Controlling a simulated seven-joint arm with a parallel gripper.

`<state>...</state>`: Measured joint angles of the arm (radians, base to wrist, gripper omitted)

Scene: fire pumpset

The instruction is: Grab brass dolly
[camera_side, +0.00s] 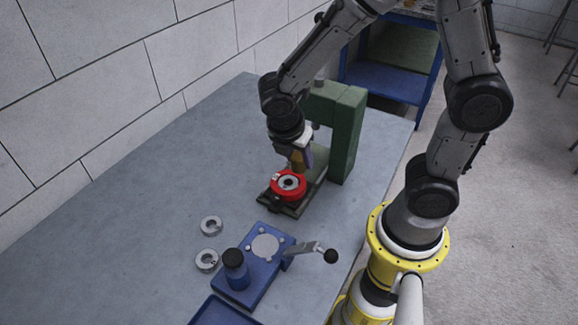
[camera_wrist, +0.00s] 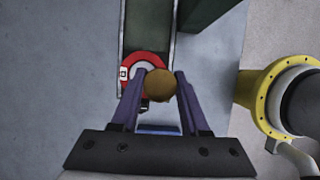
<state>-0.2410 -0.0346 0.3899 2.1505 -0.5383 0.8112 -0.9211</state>
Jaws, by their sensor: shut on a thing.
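The brass dolly (camera_wrist: 161,87) shows in the wrist view as a round brownish-gold end between the two purple fingers. My gripper (camera_wrist: 160,91) is shut on it. In the side view my gripper (camera_side: 298,163) is just above and behind the red ring-shaped part (camera_side: 289,186), and the dolly is hard to make out there. The red part, with a grey metal centre, sits on the base of the green press (camera_side: 346,135). In the wrist view the red part (camera_wrist: 128,74) lies beyond the dolly, which hides some of it. Whether the dolly touches it, I cannot tell.
A blue fixture (camera_side: 262,262) with a lever handle (camera_side: 310,249) stands nearer the camera. Two metal rings (camera_side: 211,226) lie to its left. A blue tray (camera_side: 222,312) is at the bottom edge. The table's left side is clear; a wall runs behind it.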

